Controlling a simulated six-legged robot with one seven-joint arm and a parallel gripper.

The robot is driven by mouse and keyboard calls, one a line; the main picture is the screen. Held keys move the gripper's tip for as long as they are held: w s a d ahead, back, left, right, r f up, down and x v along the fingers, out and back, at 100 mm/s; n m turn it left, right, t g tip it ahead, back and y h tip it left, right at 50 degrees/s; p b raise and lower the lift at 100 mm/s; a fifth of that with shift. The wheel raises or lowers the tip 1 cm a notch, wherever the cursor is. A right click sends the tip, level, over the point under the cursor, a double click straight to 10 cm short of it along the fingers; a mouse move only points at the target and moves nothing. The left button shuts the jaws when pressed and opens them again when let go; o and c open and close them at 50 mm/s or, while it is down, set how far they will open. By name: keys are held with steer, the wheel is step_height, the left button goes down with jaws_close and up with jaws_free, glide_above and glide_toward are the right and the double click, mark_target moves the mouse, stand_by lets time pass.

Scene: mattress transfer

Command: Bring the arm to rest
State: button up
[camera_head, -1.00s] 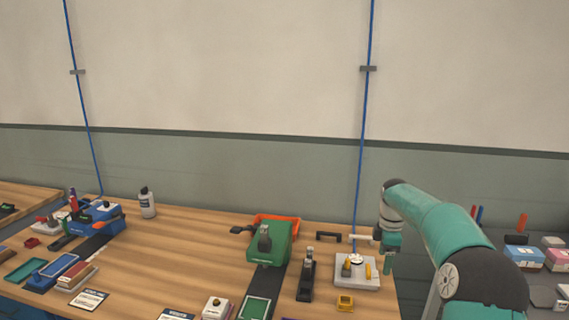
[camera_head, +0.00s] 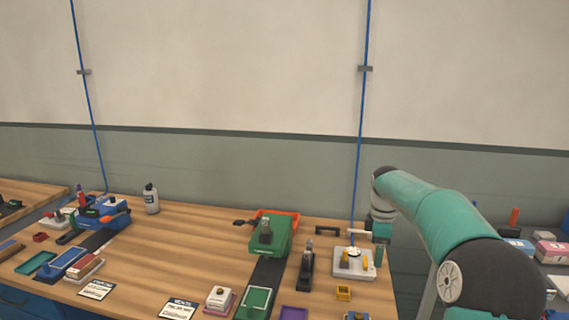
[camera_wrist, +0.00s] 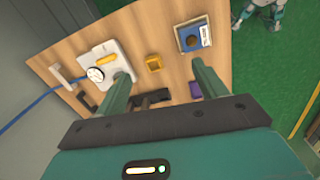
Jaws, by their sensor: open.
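My gripper (camera_head: 379,254) is at the right end of the wooden workbench (camera_head: 190,235) in the head view, beside a white plate fixture (camera_head: 346,271). In the wrist view my gripper (camera_wrist: 160,71) shows its two teal fingers spread apart, with nothing held between them. The white fixture (camera_wrist: 114,58) with a round dial and yellow parts lies by the left finger. A small yellow tray (camera_wrist: 153,63) shows beyond the gap between the fingers. My teal arm reaches in from the right of the head view. The fingers partly hide dark items on the bench.
A green machine (camera_head: 268,236) with an orange tray stands mid-bench, beside a black upright tool (camera_head: 306,265). A blue machine (camera_head: 101,212) and a white bottle (camera_head: 151,199) are at the left. A blue cable (camera_head: 360,150) runs down the wall. Bare bench lies between the machines.

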steer(key=s+a+r+m+t, duration=0.1)
steer(key=s+a+r+m, duration=0.3)
steer(key=s, duration=0.5)
steer(key=s+a+r+m+t, duration=0.2)
steer(key=s+a+r+m, duration=0.15)
steer(key=s+r, duration=0.4)
steer(key=s+a+f+m+t, duration=0.1)
steer(key=s+f+m, duration=0.2)
steer(key=s, duration=0.7)
steer(key=s+a+f+m+t, duration=0.1)
steer(key=s+f+m, duration=0.2)
steer(key=s, duration=0.7)
steer(key=shift+a+f+m+y, duration=0.3)
steer(key=shift+a+m, duration=0.1)
steer(key=shift+m, duration=0.05)
